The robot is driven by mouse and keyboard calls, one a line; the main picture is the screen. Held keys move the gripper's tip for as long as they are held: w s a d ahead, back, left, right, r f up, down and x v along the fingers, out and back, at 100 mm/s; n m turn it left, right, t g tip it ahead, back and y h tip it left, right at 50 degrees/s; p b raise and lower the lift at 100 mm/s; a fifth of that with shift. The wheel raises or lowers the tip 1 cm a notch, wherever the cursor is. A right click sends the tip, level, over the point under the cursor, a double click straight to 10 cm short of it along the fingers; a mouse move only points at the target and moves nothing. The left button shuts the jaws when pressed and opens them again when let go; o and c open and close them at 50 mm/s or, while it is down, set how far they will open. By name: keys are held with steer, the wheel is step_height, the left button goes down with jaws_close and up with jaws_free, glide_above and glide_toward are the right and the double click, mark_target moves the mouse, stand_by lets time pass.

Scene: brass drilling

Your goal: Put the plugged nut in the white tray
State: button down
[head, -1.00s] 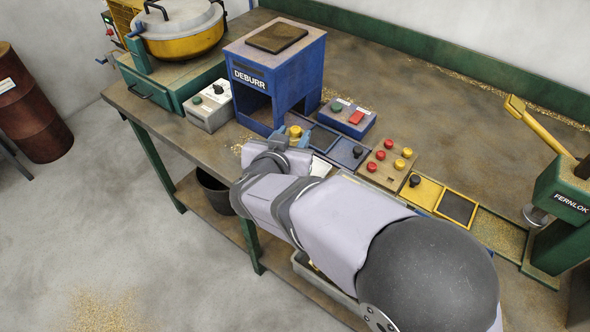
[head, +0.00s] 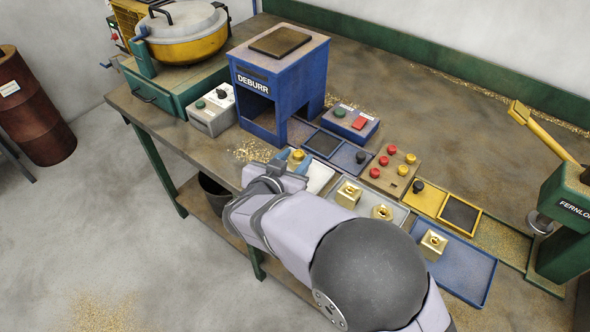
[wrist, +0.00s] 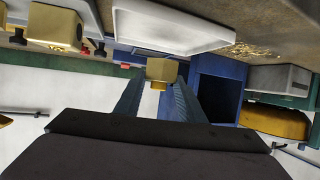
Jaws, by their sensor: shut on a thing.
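A brass nut (head: 296,156) is held between the blue fingertips of my gripper (head: 288,164), which is shut on it. In the wrist view the nut (wrist: 162,70) shows as a squarish brass block with a rounder part below; whether a plug is in it I cannot tell. The white tray (head: 319,177) lies just right of my gripper in the head view, partly hidden by it. The wrist view, which looks upside down, shows the tray (wrist: 170,25) empty, with the held nut apart from it.
A grey tray (head: 403,216) with brass nuts and a blue tray (head: 470,272) with another nut lie to the right. The blue deburr machine (head: 290,85) stands behind my gripper. Button boxes (head: 350,122) and a knob panel (head: 390,172) are near. Brass chips (head: 252,150) lie left.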

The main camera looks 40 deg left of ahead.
steer(key=shift+f, duration=1.8)
steer(key=shift+f, duration=0.15)
steer(key=c, duration=1.2)
jaws_free()
steer(key=shift+f, duration=0.1)
steer(key=shift+s+r, duration=0.2)
steer(key=shift+r, duration=0.05)
steer(key=b+v, duration=0.1)
steer(key=v, duration=1)
steer(key=shift+s+d+r, duration=0.15)
steer(key=shift+s+r, duration=0.05)
steer(key=shift+s, duration=0.05)
steer(key=shift+w, duration=0.1)
